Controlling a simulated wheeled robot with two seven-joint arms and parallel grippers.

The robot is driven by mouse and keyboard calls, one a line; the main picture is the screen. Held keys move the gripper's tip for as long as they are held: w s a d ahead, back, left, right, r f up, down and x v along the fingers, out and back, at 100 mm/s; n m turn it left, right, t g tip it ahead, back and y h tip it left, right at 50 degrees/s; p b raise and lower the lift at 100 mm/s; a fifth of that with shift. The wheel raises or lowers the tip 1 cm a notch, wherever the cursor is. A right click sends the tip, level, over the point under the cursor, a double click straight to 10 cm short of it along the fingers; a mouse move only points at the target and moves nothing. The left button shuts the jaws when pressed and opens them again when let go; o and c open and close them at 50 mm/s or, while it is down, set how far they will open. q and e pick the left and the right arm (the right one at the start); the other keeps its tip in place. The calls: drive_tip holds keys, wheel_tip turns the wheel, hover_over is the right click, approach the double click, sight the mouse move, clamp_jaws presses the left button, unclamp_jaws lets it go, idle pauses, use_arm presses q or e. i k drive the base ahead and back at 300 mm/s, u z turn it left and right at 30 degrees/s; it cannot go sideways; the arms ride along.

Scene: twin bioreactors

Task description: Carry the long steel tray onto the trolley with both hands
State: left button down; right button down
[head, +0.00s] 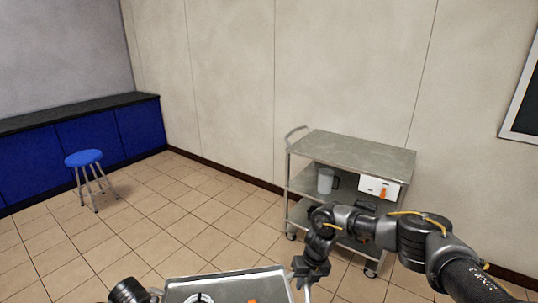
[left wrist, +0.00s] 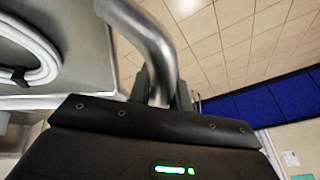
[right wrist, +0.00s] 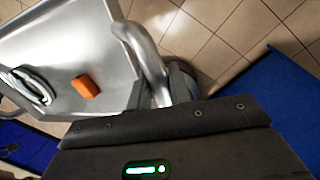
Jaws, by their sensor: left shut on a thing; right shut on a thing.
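The long steel tray (head: 230,283) is at the bottom edge of the head view, partly cut off. It carries a coiled white hose (right wrist: 32,85) and an orange block (right wrist: 86,87). My right gripper (right wrist: 165,88) is shut on the tray's bent-tube handle (right wrist: 145,45); in the head view it is at the tray's right end (head: 308,278). My left gripper (left wrist: 160,92) is shut on the other tube handle (left wrist: 150,40). The steel trolley (head: 352,150) stands against the wall ahead, beyond the tray. Its top shelf is bare; my right arm hides part of its lower shelves.
A jug (head: 325,181) and a white box (head: 378,187) with an orange mark are on the trolley's middle level. A blue stool (head: 84,159) stands at left before blue cabinets (head: 90,140). The tiled floor (head: 190,215) between is clear.

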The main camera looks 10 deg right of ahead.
sight(352, 150)
drive_tip(key=z, duration=1.05)
drive_tip(key=i, duration=1.65)
